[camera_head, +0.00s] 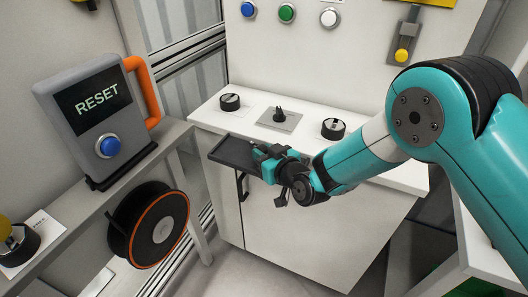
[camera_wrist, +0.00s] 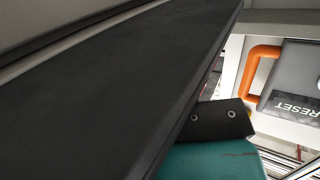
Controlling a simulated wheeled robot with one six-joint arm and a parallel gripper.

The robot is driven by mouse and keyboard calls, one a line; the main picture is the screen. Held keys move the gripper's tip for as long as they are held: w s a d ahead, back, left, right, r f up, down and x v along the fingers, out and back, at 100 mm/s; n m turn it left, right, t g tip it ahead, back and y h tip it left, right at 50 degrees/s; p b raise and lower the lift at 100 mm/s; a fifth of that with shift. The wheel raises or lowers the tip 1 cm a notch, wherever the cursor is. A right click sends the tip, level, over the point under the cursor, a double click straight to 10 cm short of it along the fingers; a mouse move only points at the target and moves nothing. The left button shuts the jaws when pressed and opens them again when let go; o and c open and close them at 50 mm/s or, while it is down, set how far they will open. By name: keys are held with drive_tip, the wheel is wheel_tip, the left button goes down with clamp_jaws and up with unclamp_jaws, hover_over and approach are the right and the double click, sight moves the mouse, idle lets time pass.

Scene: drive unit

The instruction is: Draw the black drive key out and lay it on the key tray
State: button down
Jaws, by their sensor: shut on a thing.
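A small black upright piece, which looks like the black drive key (camera_head: 280,116), stands on a grey plate in the middle of the white counter. The dark flat key tray (camera_head: 232,153) juts from the counter's front edge; its dark surface (camera_wrist: 95,85) fills much of the wrist view. My gripper (camera_head: 266,158) is low at the tray's right end, below the counter top. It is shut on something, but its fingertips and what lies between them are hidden. In the wrist view only part of its teal and black body shows, at lower right, partly behind the tray's edge.
Two round black dials (camera_head: 229,102) and (camera_head: 333,129) flank the grey plate. A grey RESET box (camera_head: 95,120) with a blue button and orange handle stands on the left bench. A black reel (camera_head: 150,225) hangs below it. My arm covers the counter's right end.

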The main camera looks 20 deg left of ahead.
drive_tip(key=c, duration=0.8)
unclamp_jaws()
drive_tip(key=shift+c, duration=0.2)
drive_tip(key=shift+d, duration=0.1)
drive_tip(key=b+v, duration=0.9)
drive_tip(key=v, duration=0.8)
drive_tip(key=shift+r, duration=0.15)
drive_tip(key=shift+s, duration=0.15)
